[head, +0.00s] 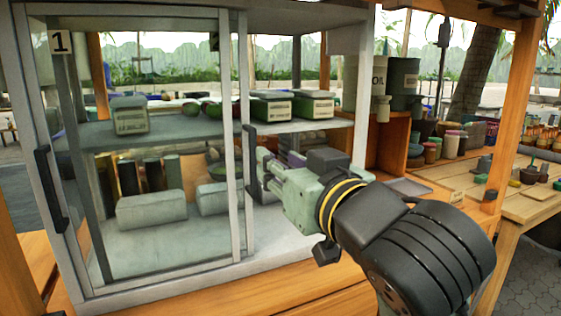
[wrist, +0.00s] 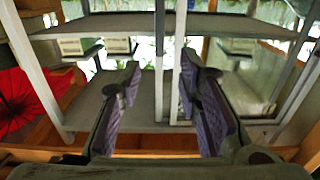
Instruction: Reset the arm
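My gripper shows at the middle of the head view (head: 268,172), at the end of my arm, which reaches in from the lower right. It is in front of the right half of a glass-doored cabinet (head: 180,262), close to a dark door handle (head: 250,155). In the wrist view my gripper (wrist: 157,85) has its two purple-padded fingers spread apart. Nothing is between them; a grey upright frame of the cabinet shows beyond the gap. Whether a finger touches the handle or frame cannot be told.
The left glass door, marked 1, has another dark handle (head: 48,188). Labelled boxes (head: 130,115) stand on the shelf, and pale clay blocks (head: 152,210) lie below. A wooden table (head: 520,190) with pots stands at right. The counter edge runs below the cabinet.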

